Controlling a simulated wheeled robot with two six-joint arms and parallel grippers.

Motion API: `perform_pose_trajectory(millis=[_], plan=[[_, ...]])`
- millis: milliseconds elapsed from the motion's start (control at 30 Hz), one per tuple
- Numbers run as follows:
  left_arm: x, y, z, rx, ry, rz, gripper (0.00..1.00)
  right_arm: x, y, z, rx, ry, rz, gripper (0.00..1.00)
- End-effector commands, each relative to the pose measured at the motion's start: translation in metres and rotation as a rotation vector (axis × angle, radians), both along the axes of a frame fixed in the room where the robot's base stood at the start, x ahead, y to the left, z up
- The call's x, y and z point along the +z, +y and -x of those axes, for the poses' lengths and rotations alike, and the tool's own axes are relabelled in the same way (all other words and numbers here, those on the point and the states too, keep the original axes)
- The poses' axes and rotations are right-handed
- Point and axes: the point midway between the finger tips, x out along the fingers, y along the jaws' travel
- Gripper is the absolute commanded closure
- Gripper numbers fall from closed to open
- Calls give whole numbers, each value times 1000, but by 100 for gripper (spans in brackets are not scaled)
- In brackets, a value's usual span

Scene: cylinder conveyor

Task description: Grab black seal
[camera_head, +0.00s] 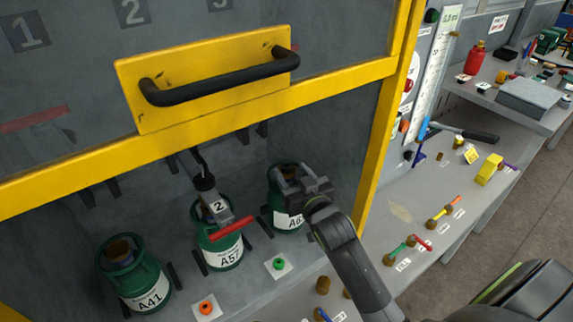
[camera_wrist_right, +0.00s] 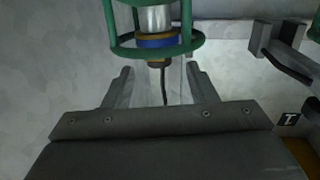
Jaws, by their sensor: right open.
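My right gripper (camera_head: 303,186) is at the top of the right-hand green cylinder (camera_head: 285,215), whose label starts with A6. In the right wrist view the fingers (camera_wrist_right: 160,88) are apart, with nothing clamped between them. Just beyond them is the cylinder's valve (camera_wrist_right: 157,20), silver with a blue band, inside a green guard ring (camera_wrist_right: 195,43). A small dark brown-black piece (camera_wrist_right: 158,63) is at the valve's end, with a thin dark strand by it. I cannot tell whether this piece is the black seal. My left gripper is not in view.
Cylinders A57 (camera_head: 223,247) and A41 (camera_head: 137,281) stand to the left; a connector marked 2 (camera_head: 217,207) with a red handle is at A57. Orange (camera_head: 206,307) and green (camera_head: 279,264) seals lie on cards in front. The yellow-framed door (camera_head: 375,75) hangs above.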

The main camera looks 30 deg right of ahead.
Motion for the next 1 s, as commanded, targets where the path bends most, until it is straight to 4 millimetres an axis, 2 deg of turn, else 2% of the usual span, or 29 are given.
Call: perform_pose_trajectory(millis=[33, 200, 500, 867, 1000], plan=[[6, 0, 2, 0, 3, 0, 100, 2, -1, -7, 0, 0, 2, 48], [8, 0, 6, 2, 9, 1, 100, -1, -2, -23, 0, 0, 1, 48], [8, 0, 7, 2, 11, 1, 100, -2, -2, -27, 1, -1, 1, 48], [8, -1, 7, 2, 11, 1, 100, -2, -2, -26, 1, 0, 0, 94], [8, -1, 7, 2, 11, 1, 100, -2, -2, -26, 1, 0, 0, 96]])
